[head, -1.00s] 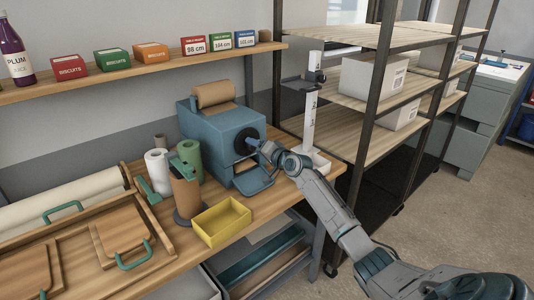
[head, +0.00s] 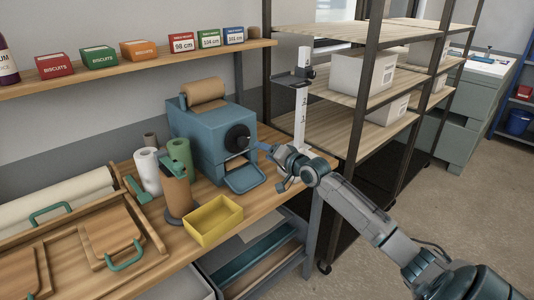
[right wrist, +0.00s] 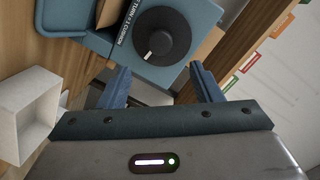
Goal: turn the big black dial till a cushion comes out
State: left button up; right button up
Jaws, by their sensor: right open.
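The big black dial (head: 238,138) sits on the side of a blue machine (head: 200,140) on the wooden bench. In the right wrist view the dial (right wrist: 175,30) has a round knob with a white mark pointing to the lower left. Lettering about a turn and a cushion is printed beside it. A brown paper roll (head: 205,90) lies on top of the machine. A blue tray (head: 245,179) juts out below the dial and looks empty. My right gripper (right wrist: 160,84) is open and empty, its fingers spread a little short of the dial. My left gripper is not in view.
A yellow bin (head: 214,222), a brown roll on a stand (head: 177,190) and green (head: 180,157) and white (head: 147,170) rolls stand left of the machine. A white post (head: 301,110) and dark-framed shelving (head: 365,80) stand behind my right arm.

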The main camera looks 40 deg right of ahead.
aim_at(245, 144)
jog(key=w+n+b, duration=0.1)
jog(key=w+n, duration=0.2)
jog(key=w+f+n+t+b, duration=0.1)
jog(key=w+n+b, duration=0.1)
jog(key=w+n, duration=0.1)
jog(key=w+a+n+b, duration=0.1)
jog(key=w+n, duration=0.3)
jog(key=shift+f+n+h, duration=0.3)
jog(key=shift+n, duration=0.1)
jog(key=shift+c, duration=0.2)
jog(key=c, duration=1)
